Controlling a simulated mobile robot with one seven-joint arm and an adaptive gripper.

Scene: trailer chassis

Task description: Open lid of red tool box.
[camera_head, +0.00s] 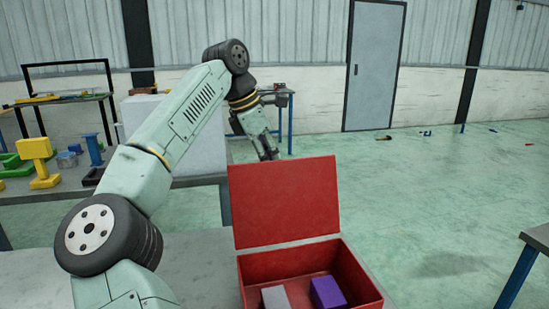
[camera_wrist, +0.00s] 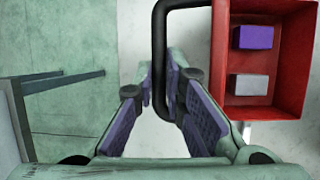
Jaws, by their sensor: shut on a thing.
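The red tool box (camera_head: 358,280) sits on the grey table at the lower middle of the head view, and its inside also shows in the wrist view (camera_wrist: 285,105). Its red lid (camera_head: 284,202) stands up, roughly upright, at the back of the box, so the box is open. A black handle (camera_wrist: 159,45) shows in the wrist view. My gripper (camera_wrist: 160,85) is shut on this handle, which passes between its fingers. In the head view, my gripper is behind the lid's top edge and partly hidden. A purple block (camera_head: 327,292) and a grey block (camera_head: 275,297) lie inside the box.
The table top (camera_head: 200,265) is bare left of the box. A workbench at the left holds a yellow part (camera_head: 38,155) and several other coloured parts. Another table corner (camera_head: 537,237) stands at the right. Open green floor lies behind the box.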

